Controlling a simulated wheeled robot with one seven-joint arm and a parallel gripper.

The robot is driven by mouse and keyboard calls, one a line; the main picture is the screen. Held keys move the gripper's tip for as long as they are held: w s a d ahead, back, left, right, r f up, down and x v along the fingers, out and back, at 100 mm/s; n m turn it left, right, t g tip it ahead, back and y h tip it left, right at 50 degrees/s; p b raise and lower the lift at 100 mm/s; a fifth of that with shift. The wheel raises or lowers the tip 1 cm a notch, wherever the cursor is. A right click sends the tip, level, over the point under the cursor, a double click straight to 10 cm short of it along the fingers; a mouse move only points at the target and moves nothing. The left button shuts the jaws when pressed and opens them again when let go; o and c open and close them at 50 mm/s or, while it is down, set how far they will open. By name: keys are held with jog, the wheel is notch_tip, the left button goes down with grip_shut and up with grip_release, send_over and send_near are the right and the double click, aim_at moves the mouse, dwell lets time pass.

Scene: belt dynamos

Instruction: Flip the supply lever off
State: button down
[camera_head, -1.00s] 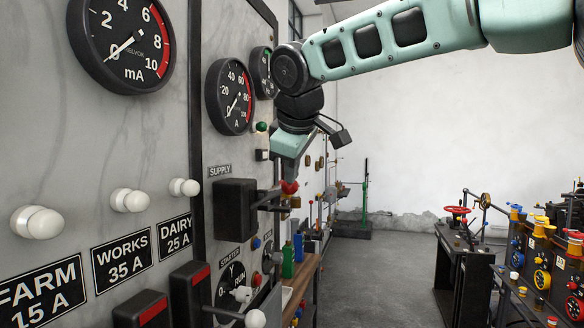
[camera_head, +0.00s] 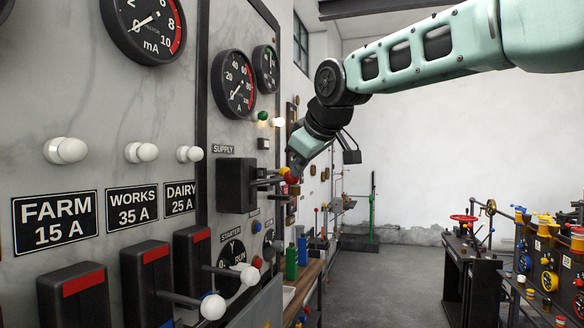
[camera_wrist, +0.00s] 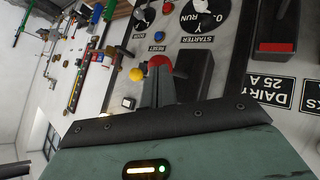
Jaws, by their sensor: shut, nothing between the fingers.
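The supply switch is a black box (camera_head: 236,186) on the grey panel, below the SUPPLY label (camera_head: 223,149). Its lever sticks out from the panel, towards the right, and ends in a red knob (camera_head: 291,178). My gripper (camera_head: 296,166) is shut and empty, with its tips at the red knob from above. In the wrist view the shut fingers (camera_wrist: 158,90) lie right in front of the red knob (camera_wrist: 160,62) and partly cover it. I cannot tell whether they touch it.
A starter dial (camera_head: 231,252) is below the supply switch. A green lamp (camera_head: 262,116) and a lit lamp (camera_head: 278,122) are above it.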

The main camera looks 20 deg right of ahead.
jog(key=f+b, duration=0.1)
jog(key=b, duration=0.1)
jog(key=f+t+y+b, duration=0.1)
jog(key=b, duration=0.2)
jog(key=f+m+t+y+b, duration=0.1)
jog(key=f+b, duration=0.1)
jog(key=b, duration=0.1)
jog(key=shift+s+d, duration=0.2)
jog(key=shift+d, duration=0.05)
jog(key=shift+r+p, duration=0.35)
jog(key=shift+r, duration=0.35)
